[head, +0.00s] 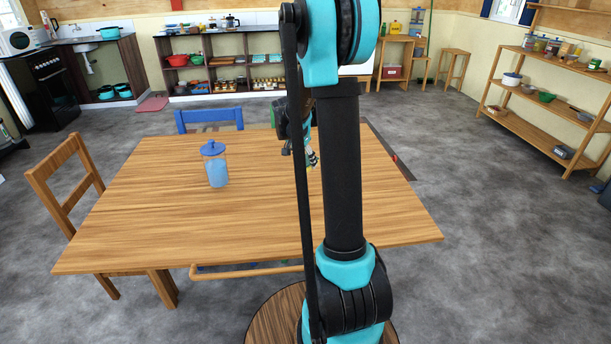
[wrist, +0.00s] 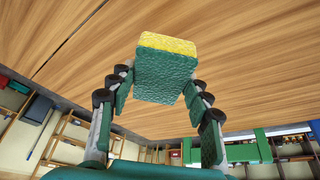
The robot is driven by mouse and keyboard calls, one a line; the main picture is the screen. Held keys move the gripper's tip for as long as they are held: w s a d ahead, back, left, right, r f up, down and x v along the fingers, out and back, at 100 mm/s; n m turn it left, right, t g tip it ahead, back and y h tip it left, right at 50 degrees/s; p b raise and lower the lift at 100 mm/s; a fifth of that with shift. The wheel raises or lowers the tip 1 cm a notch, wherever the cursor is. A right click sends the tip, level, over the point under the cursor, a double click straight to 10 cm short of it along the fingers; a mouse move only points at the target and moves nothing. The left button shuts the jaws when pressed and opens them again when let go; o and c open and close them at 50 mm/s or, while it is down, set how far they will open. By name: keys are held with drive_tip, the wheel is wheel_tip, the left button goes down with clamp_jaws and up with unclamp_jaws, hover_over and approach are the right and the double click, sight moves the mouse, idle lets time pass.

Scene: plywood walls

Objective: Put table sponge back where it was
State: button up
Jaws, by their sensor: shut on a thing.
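The table sponge (wrist: 165,72), yellow on one layer and dark green on the other, is between the two fingers of my gripper (wrist: 160,82) in the wrist view. My gripper is shut on it, with one finger at each side. Wood planks of the tabletop fill the picture behind the sponge. In the head view my gripper (head: 312,158) is over the right part of the wooden table (head: 150,235), mostly hidden behind my own arm. I cannot make out the sponge there, nor tell its height above the table.
A jar (head: 217,172) with a blue lid stands on the table, left of my arm. A wooden chair (head: 65,185) is at the left edge and a blue chair (head: 208,116) at the far edge. Shelves (head: 555,100) stand at the right wall. Most of the tabletop is clear.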

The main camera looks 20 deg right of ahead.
drive_tip(key=shift+f, duration=3.35)
drive_tip(key=shift+f, duration=0.1)
drive_tip(key=o, duration=1.2)
